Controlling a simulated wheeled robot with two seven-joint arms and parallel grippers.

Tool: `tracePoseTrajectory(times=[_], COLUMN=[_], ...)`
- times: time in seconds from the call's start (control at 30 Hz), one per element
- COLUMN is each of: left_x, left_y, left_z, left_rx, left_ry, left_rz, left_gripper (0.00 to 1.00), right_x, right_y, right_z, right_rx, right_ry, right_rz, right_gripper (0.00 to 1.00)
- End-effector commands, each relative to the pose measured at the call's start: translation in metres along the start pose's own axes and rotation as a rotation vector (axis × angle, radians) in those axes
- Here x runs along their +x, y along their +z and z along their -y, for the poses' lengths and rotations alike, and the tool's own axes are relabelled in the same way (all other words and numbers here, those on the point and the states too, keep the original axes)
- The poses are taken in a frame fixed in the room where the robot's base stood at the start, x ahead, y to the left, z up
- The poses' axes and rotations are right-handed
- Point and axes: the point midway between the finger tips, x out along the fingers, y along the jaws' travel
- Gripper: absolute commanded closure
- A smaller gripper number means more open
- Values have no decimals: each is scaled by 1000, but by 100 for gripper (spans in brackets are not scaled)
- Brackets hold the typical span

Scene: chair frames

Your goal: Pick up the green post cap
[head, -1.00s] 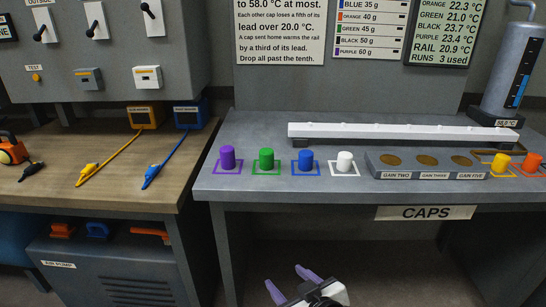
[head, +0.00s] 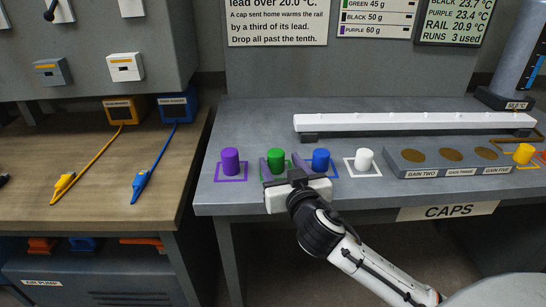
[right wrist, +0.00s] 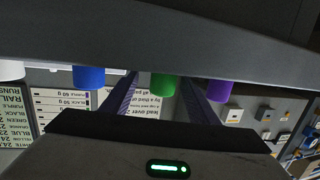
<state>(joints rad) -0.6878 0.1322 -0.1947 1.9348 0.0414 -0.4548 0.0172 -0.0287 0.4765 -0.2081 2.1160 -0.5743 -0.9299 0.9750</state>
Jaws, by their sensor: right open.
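The green post cap (head: 276,159) stands upright on the grey bench, in its green outline between the purple and blue caps. It also shows in the right wrist view (right wrist: 163,86), which sees the bench upside down. My right gripper (head: 281,167) is open, with its two purple fingers pointing at the green cap from the bench's front side. In the right wrist view the cap appears between the fingers (right wrist: 156,92); I cannot tell how far it reaches in between them. My left gripper is in neither view.
The purple cap (head: 230,161) stands to the left, and the blue cap (head: 320,160) stands close to the right finger. The white cap (head: 364,159) and a block with three discs (head: 449,161) are farther right. A long white rail (head: 415,122) lies behind.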

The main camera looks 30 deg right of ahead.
Motion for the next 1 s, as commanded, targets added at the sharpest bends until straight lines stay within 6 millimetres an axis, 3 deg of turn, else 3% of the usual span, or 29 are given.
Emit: tracePoseTrajectory(times=[0.13,0.5,0.8,0.87,1.0], left_x=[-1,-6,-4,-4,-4], left_y=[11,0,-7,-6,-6], left_z=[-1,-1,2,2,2], left_rx=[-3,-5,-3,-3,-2], left_ry=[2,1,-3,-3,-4], left_rz=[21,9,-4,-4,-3], left_gripper=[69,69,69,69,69], right_x=[12,57,63,63,63], right_y=[-1,-11,-10,-10,-10], right_z=[0,5,6,6,5], right_rx=[0,-1,1,1,1], right_ry=[1,1,0,0,0], right_rz=[0,0,1,1,1], right_gripper=[46,46,46,53,76])
